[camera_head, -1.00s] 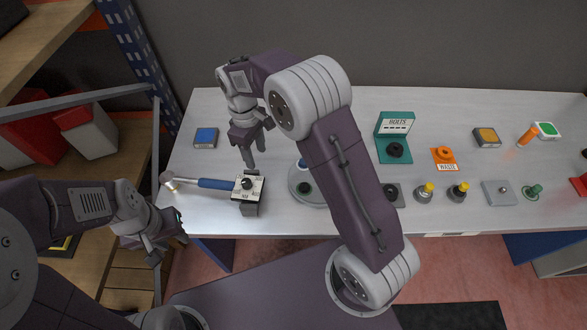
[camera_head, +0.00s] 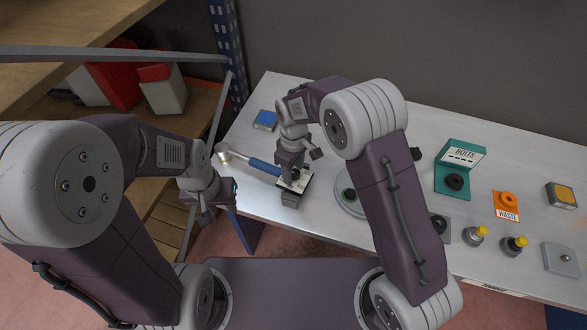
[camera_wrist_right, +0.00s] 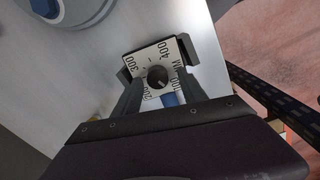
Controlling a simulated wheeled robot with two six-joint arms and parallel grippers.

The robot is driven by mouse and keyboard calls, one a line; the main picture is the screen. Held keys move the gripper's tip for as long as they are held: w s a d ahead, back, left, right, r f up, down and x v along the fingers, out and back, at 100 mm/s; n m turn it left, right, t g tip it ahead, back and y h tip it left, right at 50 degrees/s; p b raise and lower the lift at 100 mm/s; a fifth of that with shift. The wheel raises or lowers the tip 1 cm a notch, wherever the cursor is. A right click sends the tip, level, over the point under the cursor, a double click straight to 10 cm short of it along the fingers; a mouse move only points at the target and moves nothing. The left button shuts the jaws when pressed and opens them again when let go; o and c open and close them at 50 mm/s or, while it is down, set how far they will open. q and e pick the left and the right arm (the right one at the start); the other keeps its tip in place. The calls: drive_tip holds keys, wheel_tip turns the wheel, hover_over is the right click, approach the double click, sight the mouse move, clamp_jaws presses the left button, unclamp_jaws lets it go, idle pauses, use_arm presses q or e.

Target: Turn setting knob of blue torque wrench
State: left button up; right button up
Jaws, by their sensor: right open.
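The blue torque wrench (camera_head: 264,167) lies near the left end of the bench, its blue handle running to a boxy holder. A white dial plate (camera_wrist_right: 137,69) with printed numbers shows in the right wrist view. The black setting knob (camera_wrist_right: 158,76) sits in the middle of the dial. My right gripper (camera_head: 292,178) is over the dial from above, open, with its fingers on either side of the knob. Contact with the knob cannot be told. My left gripper (camera_head: 218,208) hangs off the bench's left front edge, open and empty.
A round grey base (camera_head: 349,203) stands right of the wrench, partly behind my right arm. A blue-topped box (camera_head: 265,120) is at the back left. A green BOLTS holder (camera_head: 460,158) and an orange WASTE piece (camera_head: 507,203) are further right. Shelves (camera_head: 165,123) stand at left.

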drive_tip(key=shift+d+f, duration=0.15)
drive_tip(key=shift+d, duration=0.15)
drive_tip(key=shift+a, duration=0.15)
clamp_jaws()
use_arm(q)
drive_tip(key=shift+d+r, duration=0.1)
drive_tip(key=shift+d, duration=0.1)
drive_tip(key=shift+r, duration=0.1)
use_arm(e)
drive_tip(key=shift+m, duration=0.4)
drive_tip(key=shift+m+p, duration=0.5)
drive_tip(key=shift+m, duration=0.5)
drive_tip(key=m+p, duration=0.1)
drive_tip(key=m, duration=0.3)
drive_tip(key=shift+m, duration=0.3)
drive_tip(key=m+p, duration=0.1)
drive_tip(key=m, duration=0.3)
use_arm(q)
drive_tip(key=shift+r, duration=1.55)
use_arm(e)
drive_tip(key=shift+m, duration=2)
